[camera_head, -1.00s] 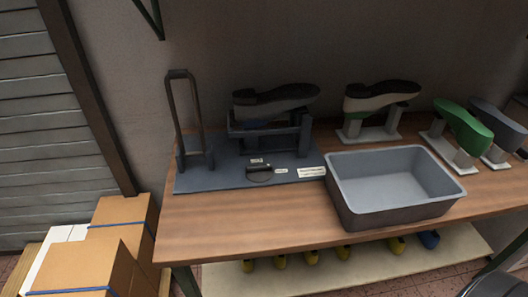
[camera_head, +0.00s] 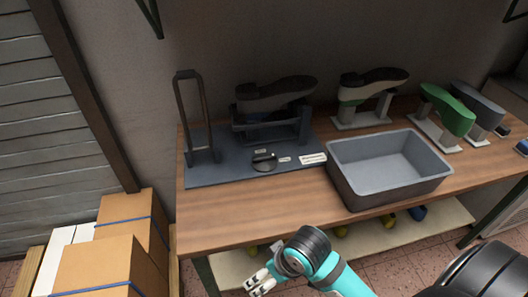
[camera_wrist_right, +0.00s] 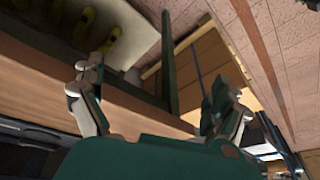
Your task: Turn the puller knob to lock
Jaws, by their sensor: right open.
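The puller (camera_head: 232,166) is a dark grey base plate with an upright looped handle (camera_head: 193,118) at its left, on the wooden bench. A dark shoe last (camera_head: 275,93) sits in its cradle. The black puller knob (camera_head: 264,161) is on the plate in front of the cradle, with small white labels around it. My right gripper (camera_head: 262,281) is low in front of the bench, well away from the knob. In the right wrist view its two fingers (camera_wrist_right: 155,105) are spread apart with nothing between them. My left gripper is not seen.
A grey bin (camera_head: 390,170) stands on the bench right of the puller. Shoe lasts on stands (camera_head: 365,110) are behind it. Cardboard boxes (camera_head: 110,255) are stacked left of the bench. A lower shelf (camera_head: 375,235) holds yellow and blue lasts. The bench front is clear.

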